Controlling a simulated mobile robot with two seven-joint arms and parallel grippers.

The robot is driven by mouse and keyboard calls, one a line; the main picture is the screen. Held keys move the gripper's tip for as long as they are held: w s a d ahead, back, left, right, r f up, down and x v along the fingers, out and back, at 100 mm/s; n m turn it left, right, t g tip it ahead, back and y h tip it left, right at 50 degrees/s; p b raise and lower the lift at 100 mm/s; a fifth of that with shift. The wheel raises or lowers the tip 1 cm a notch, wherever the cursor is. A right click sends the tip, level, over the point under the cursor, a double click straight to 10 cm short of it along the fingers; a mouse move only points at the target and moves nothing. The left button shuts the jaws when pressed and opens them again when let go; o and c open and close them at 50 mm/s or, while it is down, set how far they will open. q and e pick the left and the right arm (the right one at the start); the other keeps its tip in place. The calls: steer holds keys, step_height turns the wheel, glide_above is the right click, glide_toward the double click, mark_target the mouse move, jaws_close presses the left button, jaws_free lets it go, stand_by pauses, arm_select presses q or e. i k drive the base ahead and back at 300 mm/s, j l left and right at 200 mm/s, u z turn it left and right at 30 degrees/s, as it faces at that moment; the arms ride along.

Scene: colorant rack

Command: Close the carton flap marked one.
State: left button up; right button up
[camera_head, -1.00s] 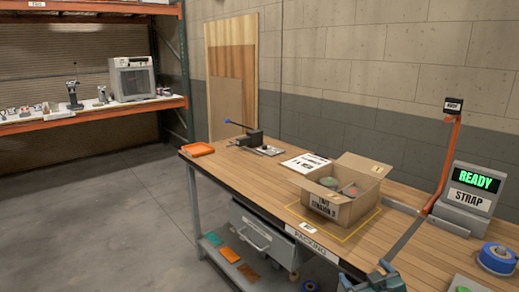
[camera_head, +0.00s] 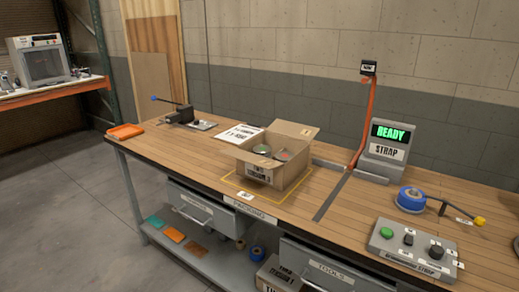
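An open cardboard carton (camera_head: 290,178) stands on the wooden packing table, inside a yellow outlined rectangle. A flap at its back right (camera_head: 295,130) stands up, with a small tag on it too small to read. The other flaps are hard to make out, and I cannot tell which flap is marked one. Round cans, one with a green-grey top (camera_head: 262,150) and one with a reddish top (camera_head: 283,156), show inside. A printed label (camera_head: 256,172) is on the carton's front. Neither of my grippers is in view.
A printed sheet (camera_head: 238,134) lies behind the carton's left side. A dark lever tool (camera_head: 182,115) and an orange tray (camera_head: 125,131) are farther left. Right are a READY/STRAP display (camera_head: 389,140), blue tape roll (camera_head: 411,199) and button panel (camera_head: 415,248). The table's front left is clear.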

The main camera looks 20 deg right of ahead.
mark_target(306, 133)
steer(key=i+j+z, duration=0.1)
steer(key=z, duration=1.35)
steer(key=j+z, duration=1)
steer(key=k+j+z, duration=0.45)
steer(key=j+z, duration=0.2)
steer(key=j, duration=0.15)
steer(key=k+j+z, duration=0.1)
steer(key=k+j, duration=0.2)
steer(key=j, duration=0.15)
steer(key=k+j+z, duration=0.15)
steer(key=k+j, duration=0.15)
steer(key=j, duration=0.15)
